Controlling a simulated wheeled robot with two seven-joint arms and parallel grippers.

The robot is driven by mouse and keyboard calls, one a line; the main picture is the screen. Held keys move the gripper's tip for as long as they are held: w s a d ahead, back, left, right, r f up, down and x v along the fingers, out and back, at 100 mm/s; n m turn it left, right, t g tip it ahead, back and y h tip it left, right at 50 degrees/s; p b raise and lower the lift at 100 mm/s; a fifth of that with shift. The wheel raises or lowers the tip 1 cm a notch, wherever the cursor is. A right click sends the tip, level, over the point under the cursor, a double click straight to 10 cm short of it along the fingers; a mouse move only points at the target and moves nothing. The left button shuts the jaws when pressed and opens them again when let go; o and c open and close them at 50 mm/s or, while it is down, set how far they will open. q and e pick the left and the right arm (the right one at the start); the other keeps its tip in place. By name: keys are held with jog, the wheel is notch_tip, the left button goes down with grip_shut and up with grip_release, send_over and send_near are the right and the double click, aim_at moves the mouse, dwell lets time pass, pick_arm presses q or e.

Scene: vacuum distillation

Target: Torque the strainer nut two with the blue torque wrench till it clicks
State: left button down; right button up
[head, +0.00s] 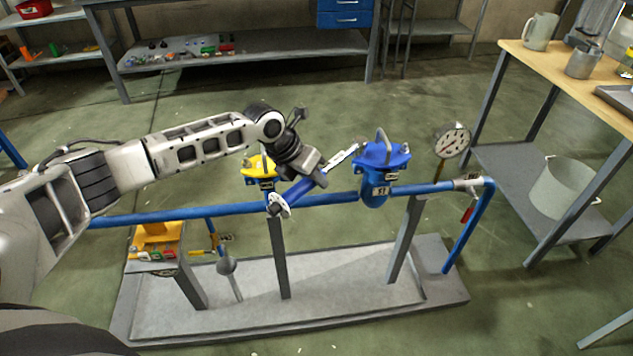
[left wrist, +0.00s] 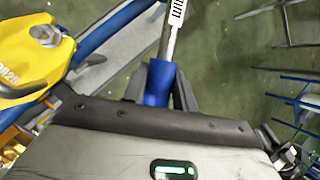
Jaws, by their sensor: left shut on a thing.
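My left gripper (head: 322,170) reaches in from the left above the blue pipe and is shut on the torque wrench (head: 342,156). In the left wrist view the wrench's blue handle (left wrist: 158,84) sits between the fingers, and its metal shaft runs up to a marked scale at the frame's top edge. In the head view the shaft points right and up toward the blue-topped strainer (head: 383,154); whether its end touches a nut there is too small to tell. The yellow-topped strainer (head: 259,166) is left of the gripper; its cover and a bolt (left wrist: 45,34) show in the left wrist view.
A pressure gauge (head: 453,139) stands right of the blue-topped strainer. The blue pipe (head: 335,198) runs across on grey posts above a base plate (head: 330,322). A small tool stand (head: 152,268) is at left. A wooden-topped bench (head: 575,85) is at right. Open floor surrounds the rig.

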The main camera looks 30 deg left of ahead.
pick_arm(q)
jog(key=shift+w+a, duration=0.1)
jog(key=shift+w, duration=0.05)
pick_arm(e)
notch_tip(320, 180, down, 3)
jog(key=shift+a+r, duration=0.1)
jog(key=shift+a, duration=0.05)
pick_arm(q)
jog(key=shift+d+r+n+p, duration=0.15)
jog(key=shift+d+n+p, duration=0.15)
jog(key=shift+d+p, duration=0.45)
jog(key=shift+s+d+n+t+y+p, duration=0.15)
jog(key=shift+d+n+t+y+p, duration=0.1)
jog(key=shift+d+n+p, duration=0.3)
jog(key=shift+s+d+n+t+y+p, duration=0.2)
jog(key=shift+d+n+p, duration=0.1)
jog(key=shift+d+p, duration=0.5)
jog(key=shift+s+d+n+t+y+p, duration=0.15)
jog(key=shift+d+n+y+p, duration=0.1)
jog(key=shift+d+n+p, duration=0.4)
pick_arm(e)
jog(key=shift+r, duration=2.85)
pick_arm(q)
jog(key=shift+a, duration=0.15)
